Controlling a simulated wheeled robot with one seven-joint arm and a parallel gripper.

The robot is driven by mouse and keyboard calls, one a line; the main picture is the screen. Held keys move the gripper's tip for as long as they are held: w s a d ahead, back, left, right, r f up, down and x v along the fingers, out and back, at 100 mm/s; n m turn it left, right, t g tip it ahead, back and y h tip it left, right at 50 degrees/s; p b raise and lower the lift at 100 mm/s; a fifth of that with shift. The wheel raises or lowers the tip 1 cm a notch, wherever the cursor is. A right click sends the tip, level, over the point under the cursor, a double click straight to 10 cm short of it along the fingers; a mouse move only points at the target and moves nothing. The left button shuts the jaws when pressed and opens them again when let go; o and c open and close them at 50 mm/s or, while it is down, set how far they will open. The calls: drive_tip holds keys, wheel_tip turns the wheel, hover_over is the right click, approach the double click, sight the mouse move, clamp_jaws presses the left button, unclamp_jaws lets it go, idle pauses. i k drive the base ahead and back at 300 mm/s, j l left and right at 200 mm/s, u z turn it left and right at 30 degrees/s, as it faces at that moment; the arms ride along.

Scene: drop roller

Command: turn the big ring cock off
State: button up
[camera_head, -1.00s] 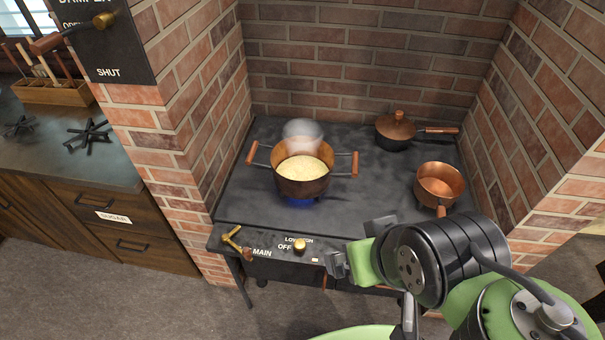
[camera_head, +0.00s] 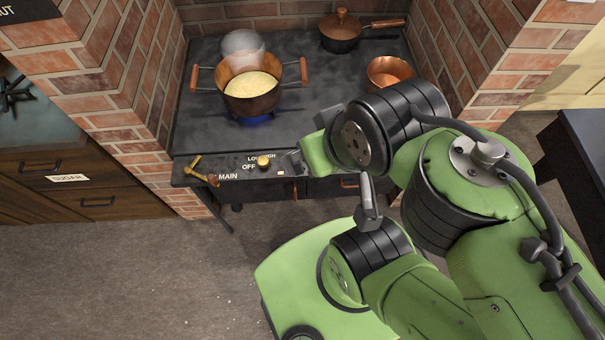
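The big ring cock appears to be the small brass knob (camera_head: 263,161) on the stove's front panel, beside the words OFF, LOW and HIGH. Its exact setting is too small to read. A blue flame (camera_head: 257,119) burns under the copper pot (camera_head: 252,101), which holds pale yellow food and gives off steam. My gripper (camera_head: 303,140) is just right of the knob and appears apart from it. My green and black wrist hides most of it, so I cannot make out its finger opening.
A brass lever (camera_head: 194,168) marked MAIN is left of the knob. A lidded pan (camera_head: 341,38) and a small copper pan (camera_head: 388,72) stand on the right of the stove (camera_head: 205,118). Brick walls (camera_head: 125,75) enclose both sides. Floor in front at left is clear.

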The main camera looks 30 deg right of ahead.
sight(263, 161)
drive_tip(key=i+j, duration=0.15)
drive_tip(key=j, duration=0.2)
drive_tip(key=i+j+u, duration=0.15)
drive_tip(key=j, duration=0.2)
drive_tip(key=i+j, duration=0.1)
drive_tip(key=j, duration=0.2)
drive_tip(key=i+j+u, duration=0.15)
drive_tip(key=j, duration=0.15)
